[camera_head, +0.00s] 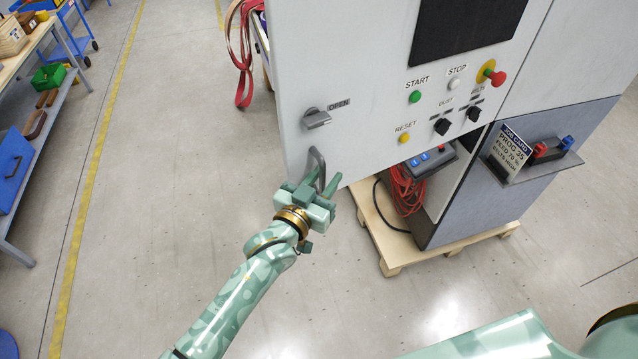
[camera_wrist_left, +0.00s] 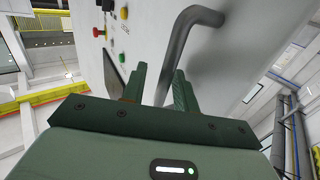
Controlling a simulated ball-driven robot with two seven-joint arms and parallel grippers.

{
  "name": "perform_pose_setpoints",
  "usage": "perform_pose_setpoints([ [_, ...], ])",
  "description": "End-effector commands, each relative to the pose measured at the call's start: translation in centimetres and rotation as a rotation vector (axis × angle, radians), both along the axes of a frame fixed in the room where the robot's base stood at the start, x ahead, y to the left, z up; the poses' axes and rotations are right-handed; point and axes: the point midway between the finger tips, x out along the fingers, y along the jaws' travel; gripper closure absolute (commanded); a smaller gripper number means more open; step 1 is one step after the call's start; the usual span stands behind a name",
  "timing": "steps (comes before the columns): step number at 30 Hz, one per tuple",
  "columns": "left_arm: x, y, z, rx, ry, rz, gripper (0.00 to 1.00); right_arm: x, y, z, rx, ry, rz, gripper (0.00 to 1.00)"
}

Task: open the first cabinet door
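The cabinet door (camera_head: 360,90) is a pale grey panel with a dark screen, buttons and a grey OPEN knob (camera_head: 317,118). It stands out from the cabinet body, and the interior shows below its lower edge. A dark bent handle (camera_head: 317,163) sits at its lower left corner, and the handle also shows in the left wrist view (camera_wrist_left: 185,40). My left gripper (camera_head: 325,183) is at this handle. In the left wrist view, the bar runs between the two fingers (camera_wrist_left: 159,90), with gaps seemingly visible beside it. My right gripper is out of view.
The cabinet stands on a wooden pallet (camera_head: 395,262). Red cables (camera_head: 405,190) and a grey box with blue switches lie inside it. A side shelf (camera_head: 545,165) holds a job card. Red straps (camera_head: 243,60) hang behind the door.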

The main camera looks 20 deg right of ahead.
Motion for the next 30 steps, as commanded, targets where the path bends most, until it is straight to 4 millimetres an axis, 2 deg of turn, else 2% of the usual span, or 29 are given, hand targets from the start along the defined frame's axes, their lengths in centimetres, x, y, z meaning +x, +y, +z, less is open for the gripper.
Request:
perform_pose_setpoints([
  [5,-1.4,1.5,-0.2,0.002,0.002,0.001,0.7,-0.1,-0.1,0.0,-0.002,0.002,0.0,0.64],
  [15,-8.0,7.6,-0.2,0.003,0.001,-0.002,0.7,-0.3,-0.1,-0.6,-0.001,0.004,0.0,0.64],
  [19,-9.9,9.4,-0.2,0.002,0.001,-0.002,0.7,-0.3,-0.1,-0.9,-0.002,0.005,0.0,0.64],
  [24,-11.3,10.8,-0.1,0.001,-0.001,-0.002,0.7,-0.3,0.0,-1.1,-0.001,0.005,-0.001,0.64],
  [30,-11.6,11.0,0.0,0.0,-0.001,-0.002,0.7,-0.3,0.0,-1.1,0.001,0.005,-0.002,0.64],
])
